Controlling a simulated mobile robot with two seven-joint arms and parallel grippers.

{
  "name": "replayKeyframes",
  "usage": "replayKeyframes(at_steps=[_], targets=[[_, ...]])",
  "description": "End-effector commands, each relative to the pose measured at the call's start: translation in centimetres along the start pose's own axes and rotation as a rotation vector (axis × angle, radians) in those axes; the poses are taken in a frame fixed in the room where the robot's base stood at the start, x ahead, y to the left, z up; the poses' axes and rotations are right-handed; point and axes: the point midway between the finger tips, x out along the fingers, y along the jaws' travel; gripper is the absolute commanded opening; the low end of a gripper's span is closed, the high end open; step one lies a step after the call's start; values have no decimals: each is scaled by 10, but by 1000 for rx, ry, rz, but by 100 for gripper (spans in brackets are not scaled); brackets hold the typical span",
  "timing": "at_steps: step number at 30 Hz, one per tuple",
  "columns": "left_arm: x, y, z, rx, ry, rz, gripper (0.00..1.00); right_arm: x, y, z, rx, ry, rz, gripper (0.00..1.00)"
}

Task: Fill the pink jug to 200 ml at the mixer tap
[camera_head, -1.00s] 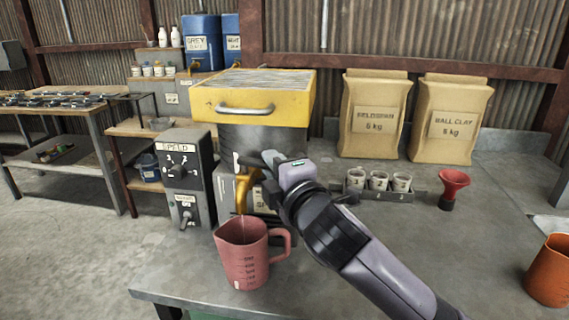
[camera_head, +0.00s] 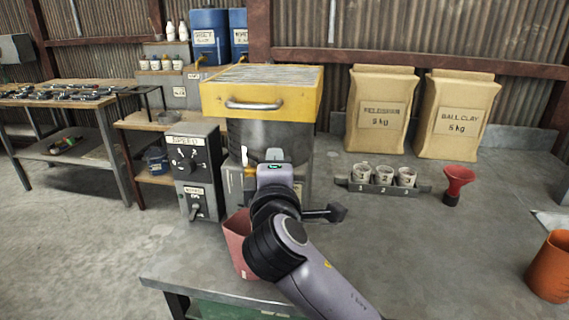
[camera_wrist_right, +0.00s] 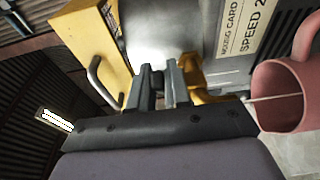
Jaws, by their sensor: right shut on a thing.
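The pink jug (camera_head: 236,243) stands upright on the bench below the mixer tap, partly hidden behind my right arm. Its mouth (camera_wrist_right: 262,85) shows at the right edge of the right wrist view, with a thin pale stream running into it. The brass-coloured mixer tap (camera_wrist_right: 195,82) is beside my fingers; in the head view it is mostly covered by my wrist. My right gripper (camera_wrist_right: 160,80) is shut at the tap, apparently on its handle, which the fingers mostly hide. The liquid level and the scale on the jug cannot be read. My left gripper is out of view.
The mixer (camera_head: 262,98) has a yellow top with a metal handle. A speed control box (camera_head: 190,165) stands left of it. Numbered cups in a rack (camera_head: 383,187), a red funnel (camera_head: 458,182) and an orange container (camera_head: 550,268) are on the right.

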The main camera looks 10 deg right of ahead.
Motion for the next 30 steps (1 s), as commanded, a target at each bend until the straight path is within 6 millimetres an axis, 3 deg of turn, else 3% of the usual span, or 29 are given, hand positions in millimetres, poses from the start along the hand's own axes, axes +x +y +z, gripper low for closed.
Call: replayKeyframes(at_steps=[19, 20, 21, 30], targets=[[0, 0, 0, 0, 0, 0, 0, 0, -1, -2, 0, -39, -2, 0], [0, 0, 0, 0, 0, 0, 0, 0, -1, -2, 0, -39, -2, 27], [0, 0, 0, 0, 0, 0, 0, 0, -1, -2, 0, -39, -2, 38], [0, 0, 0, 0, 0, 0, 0, -1, -1, -2, 0, -39, -1, 38]])
